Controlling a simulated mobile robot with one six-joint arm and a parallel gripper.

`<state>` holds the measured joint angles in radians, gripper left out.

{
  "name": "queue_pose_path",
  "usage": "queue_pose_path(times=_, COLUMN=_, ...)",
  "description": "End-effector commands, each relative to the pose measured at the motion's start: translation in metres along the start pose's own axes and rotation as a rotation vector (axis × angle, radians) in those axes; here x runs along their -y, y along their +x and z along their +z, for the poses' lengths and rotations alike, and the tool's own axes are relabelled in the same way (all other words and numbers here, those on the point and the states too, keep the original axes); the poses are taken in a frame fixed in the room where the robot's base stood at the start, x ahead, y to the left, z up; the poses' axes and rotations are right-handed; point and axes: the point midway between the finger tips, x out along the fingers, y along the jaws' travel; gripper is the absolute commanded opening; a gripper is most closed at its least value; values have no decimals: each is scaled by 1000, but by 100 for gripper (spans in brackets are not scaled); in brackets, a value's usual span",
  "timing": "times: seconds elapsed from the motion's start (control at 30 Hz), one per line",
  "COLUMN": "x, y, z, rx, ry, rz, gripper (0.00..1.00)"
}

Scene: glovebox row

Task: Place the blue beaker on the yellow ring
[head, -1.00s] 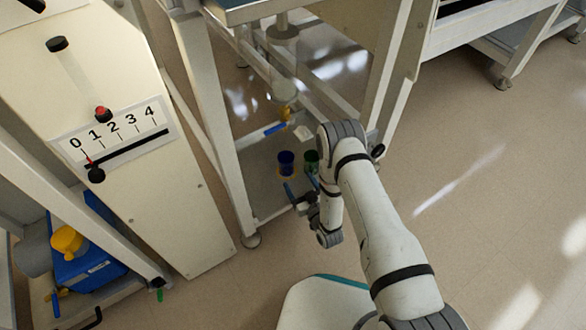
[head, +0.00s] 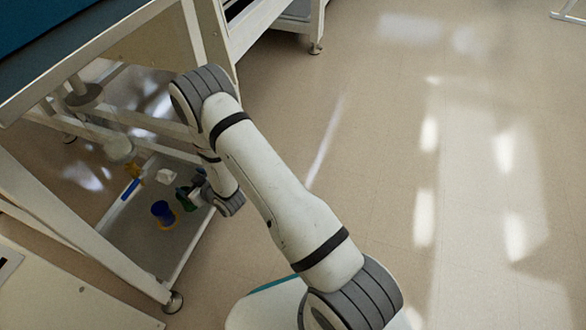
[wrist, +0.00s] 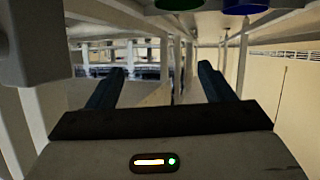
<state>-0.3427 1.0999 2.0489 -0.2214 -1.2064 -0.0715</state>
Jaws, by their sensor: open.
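The blue beaker (head: 161,210) stands on the low grey shelf at left in the head view. In the wrist view the blue beaker (wrist: 247,5) and green beaker (wrist: 178,4) are cut off at the top edge. My gripper (wrist: 162,82) is open, with nothing between its fingers. In the head view its fingers are hard to make out beside the green beaker.
The shelf (head: 140,228) lies inside a bench frame, with a pale leg (head: 90,245) in front and a benchtop (head: 60,50) above. A white block (head: 166,176) and a blue bar (head: 131,189) lie behind the beakers. The floor at right is clear.

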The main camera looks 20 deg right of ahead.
Motion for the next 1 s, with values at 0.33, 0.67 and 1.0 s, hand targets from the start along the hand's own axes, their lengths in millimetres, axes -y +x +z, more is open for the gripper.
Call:
queue_pose_path(times=0.33, x=-86, y=-80, z=-91, rx=336, ry=73, rz=160, gripper=75)
queue_pose_path(times=0.67, x=-119, y=-225, z=-138, rx=653, ry=224, rz=279, gripper=75)
queue_pose_path(times=1.0, x=-87, y=-394, z=-152, rx=948, ry=434, rz=325, gripper=75)
